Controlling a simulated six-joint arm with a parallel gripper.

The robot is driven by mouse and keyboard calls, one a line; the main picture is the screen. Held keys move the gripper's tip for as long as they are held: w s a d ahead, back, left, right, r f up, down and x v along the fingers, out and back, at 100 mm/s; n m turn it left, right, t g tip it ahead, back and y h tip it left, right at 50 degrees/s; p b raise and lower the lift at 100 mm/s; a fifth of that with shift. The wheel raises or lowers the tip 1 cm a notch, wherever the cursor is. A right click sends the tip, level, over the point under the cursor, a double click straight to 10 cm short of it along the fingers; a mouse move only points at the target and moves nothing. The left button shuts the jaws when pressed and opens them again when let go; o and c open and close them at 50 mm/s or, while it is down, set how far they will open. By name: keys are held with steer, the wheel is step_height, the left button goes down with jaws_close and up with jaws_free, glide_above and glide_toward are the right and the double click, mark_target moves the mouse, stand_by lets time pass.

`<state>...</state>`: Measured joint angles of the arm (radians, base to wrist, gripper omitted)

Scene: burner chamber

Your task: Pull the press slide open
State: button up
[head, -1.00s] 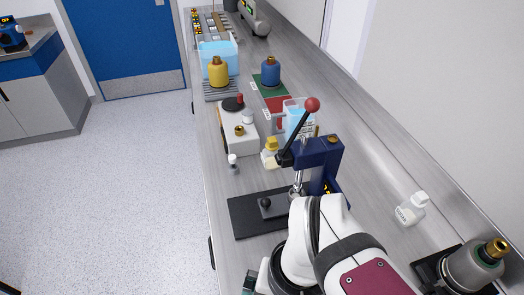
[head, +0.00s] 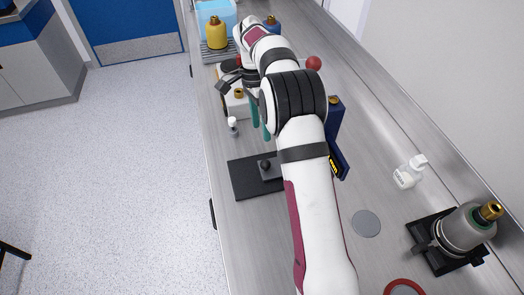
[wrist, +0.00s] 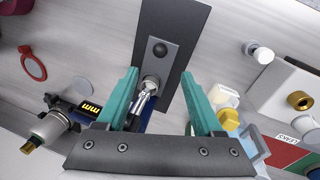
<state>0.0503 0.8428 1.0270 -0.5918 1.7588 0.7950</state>
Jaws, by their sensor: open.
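The press stands on the bench, its blue column (head: 336,118) partly hidden behind my arm in the head view. Its red lever ball (head: 313,63) shows beyond my arm. The black base plate (head: 242,182) carries the grey press slide (head: 272,174) with a black knob (head: 265,164). In the wrist view the knob (wrist: 160,48) sits on the slide, just above the silver ram (wrist: 149,86). My gripper (head: 261,116), with teal fingers, is open and empty above the press. In the wrist view its fingertips (wrist: 160,76) straddle the ram, with the knob beyond them.
A small white-capped bottle (head: 233,126) stands left of my gripper. A yellow-capped bottle (wrist: 229,118) shows near the right finger. A white bottle (head: 410,171) and a grey canister (head: 466,229) stand at right. Bare bench lies in front of the base plate.

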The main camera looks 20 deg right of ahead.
mark_target(265, 161)
steer(key=f, duration=0.4)
steer(key=s+f, duration=0.1)
steer(key=f, duration=0.3)
steer(key=s+f, duration=0.1)
steer(key=f, duration=0.3)
steer(key=shift+s+d+f, duration=0.2)
steer(key=shift+d+f, duration=0.05)
steer(key=shift+f, duration=0.05)
jaws_close()
steer(key=shift+r, duration=0.1)
stand_by(0.6)
